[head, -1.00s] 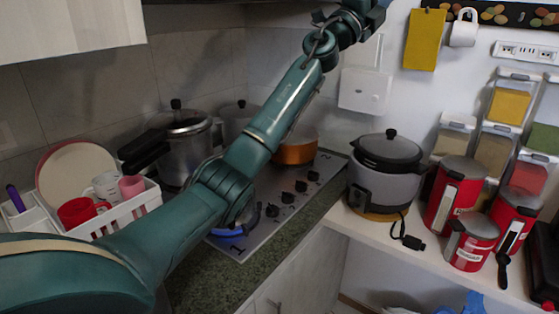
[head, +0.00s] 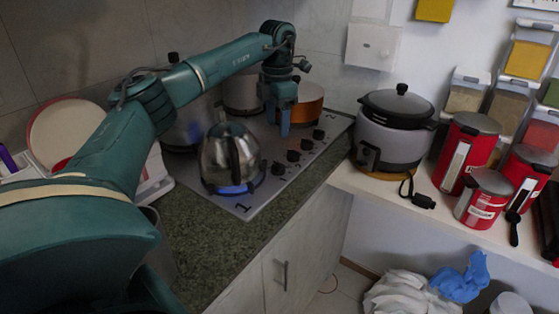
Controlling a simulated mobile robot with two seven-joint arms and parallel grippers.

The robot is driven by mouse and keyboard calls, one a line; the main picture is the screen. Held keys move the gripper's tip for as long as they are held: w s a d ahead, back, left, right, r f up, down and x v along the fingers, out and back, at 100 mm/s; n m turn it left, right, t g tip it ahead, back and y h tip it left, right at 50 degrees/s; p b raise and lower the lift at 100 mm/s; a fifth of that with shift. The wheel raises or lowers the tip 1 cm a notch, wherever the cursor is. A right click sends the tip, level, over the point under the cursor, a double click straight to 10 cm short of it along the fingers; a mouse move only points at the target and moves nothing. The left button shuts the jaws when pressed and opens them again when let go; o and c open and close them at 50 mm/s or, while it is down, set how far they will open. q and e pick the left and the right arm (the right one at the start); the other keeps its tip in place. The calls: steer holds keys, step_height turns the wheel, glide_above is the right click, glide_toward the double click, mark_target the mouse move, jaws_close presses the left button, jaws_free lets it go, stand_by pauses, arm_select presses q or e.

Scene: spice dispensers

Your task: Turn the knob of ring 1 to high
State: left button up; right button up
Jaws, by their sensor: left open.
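The stove (head: 262,200) is a grey hob with a row of black knobs along its right side. The nearest knob (head: 278,168) stands beside the kettle; another knob (head: 293,155) and more run back from it. A mark like a 1 is printed on the front corner. A steel kettle (head: 228,155) sits on the front ring over a blue flame. My left gripper (head: 279,122) points down above the hob, open, between the kettle and the copper pot, above and behind the nearer knobs. Whether it touches anything cannot be told. My right gripper is not in view.
A copper pot (head: 304,103) stands on the back of the hob. A rice cooker (head: 392,135) and red canisters (head: 467,152) stand on the shelf to the right. A dish rack (head: 155,180) is at left, partly hidden by my arm. The counter front is clear.

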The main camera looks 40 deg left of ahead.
mark_target(278, 163)
arm_select(q)
step_height(278, 163, down, 12)
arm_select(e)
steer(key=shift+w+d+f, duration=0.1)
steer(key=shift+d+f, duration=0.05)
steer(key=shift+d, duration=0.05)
arm_select(q)
steer(key=shift+c, duration=0.6)
steer(key=c, duration=0.9)
steer(key=shift+o, duration=0.2)
steer(key=shift+r+m+p, duration=0.15)
steer(key=shift+m+p, duration=0.6)
steer(key=shift+m, duration=1.35)
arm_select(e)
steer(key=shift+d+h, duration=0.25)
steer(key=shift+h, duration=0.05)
